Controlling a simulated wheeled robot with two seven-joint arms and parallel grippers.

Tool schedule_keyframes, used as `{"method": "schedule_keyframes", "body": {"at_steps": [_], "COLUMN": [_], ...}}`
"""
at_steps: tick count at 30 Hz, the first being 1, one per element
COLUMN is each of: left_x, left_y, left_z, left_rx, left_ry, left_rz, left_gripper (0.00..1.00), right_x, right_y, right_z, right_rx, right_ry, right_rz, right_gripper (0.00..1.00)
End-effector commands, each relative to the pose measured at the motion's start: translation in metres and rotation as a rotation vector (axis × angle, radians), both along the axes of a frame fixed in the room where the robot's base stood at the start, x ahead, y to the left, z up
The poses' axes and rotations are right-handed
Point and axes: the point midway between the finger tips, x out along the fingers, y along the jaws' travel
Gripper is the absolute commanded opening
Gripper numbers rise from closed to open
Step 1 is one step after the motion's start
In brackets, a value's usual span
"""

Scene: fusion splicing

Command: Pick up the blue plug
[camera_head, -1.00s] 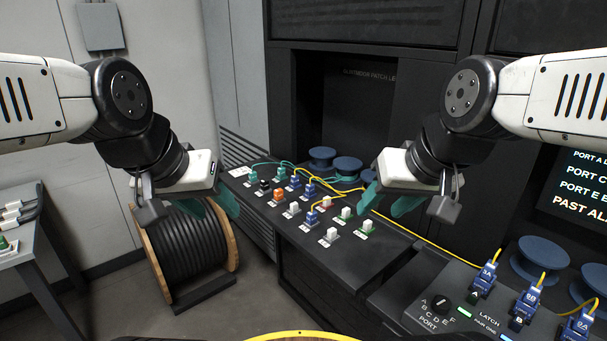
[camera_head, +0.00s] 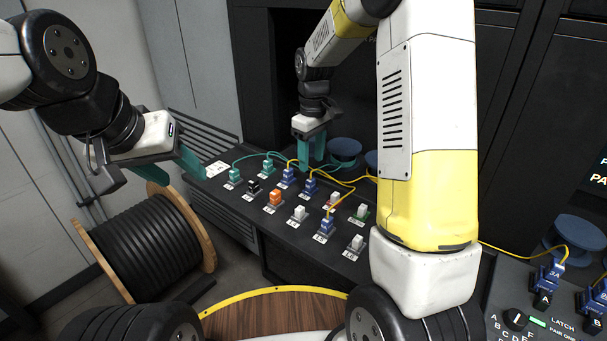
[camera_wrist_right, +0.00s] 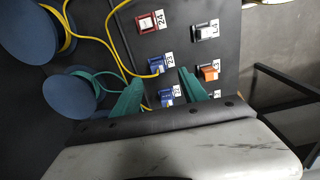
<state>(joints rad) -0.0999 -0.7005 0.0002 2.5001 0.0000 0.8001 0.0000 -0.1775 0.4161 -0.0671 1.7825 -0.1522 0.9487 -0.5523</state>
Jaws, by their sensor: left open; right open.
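Several blue plugs sit in a dark panel in the head view: two in its back row, a left one (camera_head: 288,177) and a right one (camera_head: 310,186), and one (camera_head: 326,226) nearer the front. I cannot tell which one the task means. My right gripper (camera_head: 312,152) is open, its teal fingers pointing down over the panel's back edge. In the right wrist view, its fingers (camera_wrist_right: 160,90) appear either side of the lower blue plug (camera_wrist_right: 167,96). The upper blue plug (camera_wrist_right: 156,65) is just above. My left gripper (camera_head: 178,157) is open and empty, left of the panel.
Orange (camera_head: 274,198), black (camera_head: 254,187), white (camera_head: 300,214) and teal (camera_head: 234,175) plugs crowd the panel (camera_head: 230,200). Yellow and teal cables loop behind them near blue spools (camera_head: 345,148). A cable reel (camera_head: 150,240) stands at left on the floor.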

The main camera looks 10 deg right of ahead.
Motion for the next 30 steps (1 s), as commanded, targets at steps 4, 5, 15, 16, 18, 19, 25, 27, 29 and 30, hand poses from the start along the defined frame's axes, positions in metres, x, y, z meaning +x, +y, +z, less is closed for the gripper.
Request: {"method": "schedule_keyframes", "body": {"at_steps": [4,5,15,16,18,19,25,27,29,30], "left_x": [0.0,0.0,0.0,0.0,0.0,0.0,0.0,0.0,0.0,0.0], "left_y": [0.0,0.0,0.0,0.0,0.0,0.0,0.0,0.0,0.0,0.0], "left_z": [0.0,0.0,0.0,0.0,0.0,0.0,0.0,0.0,0.0,0.0], "left_rx": [0.0,0.0,0.0,0.0,0.0,0.0,0.0,0.0,0.0,0.0], "left_ry": [0.0,0.0,0.0,0.0,0.0,0.0,0.0,0.0,0.0,0.0], "left_rz": [0.0,0.0,0.0,0.0,0.0,0.0,0.0,0.0,0.0,0.0], "left_gripper": [0.5,0.5,0.5,0.5,0.5,0.5,0.5,0.5,0.5,0.5], "right_x": [0.007,0.007,0.009,0.009,0.009,0.009,0.01,0.01,0.01,0.01], "right_y": [0.002,0.002,0.0,0.0,0.0,0.0,0.0,0.0,0.0,0.0], "right_z": [-0.016,-0.02,-0.062,-0.067,-0.077,-0.081,-0.091,-0.09,-0.09,-0.09], "right_rx": [-0.011,-0.012,-0.011,-0.012,-0.011,-0.011,-0.011,-0.011,-0.011,-0.011], "right_ry": [0.018,0.019,0.021,0.022,0.021,0.021,0.018,0.018,0.018,0.018], "right_rz": [0.027,0.028,0.026,0.026,0.026,0.026,0.025,0.025,0.025,0.025], "right_gripper": [0.51,0.51,0.51,0.51,0.51,0.51,0.51,0.51,0.51,0.49]}}
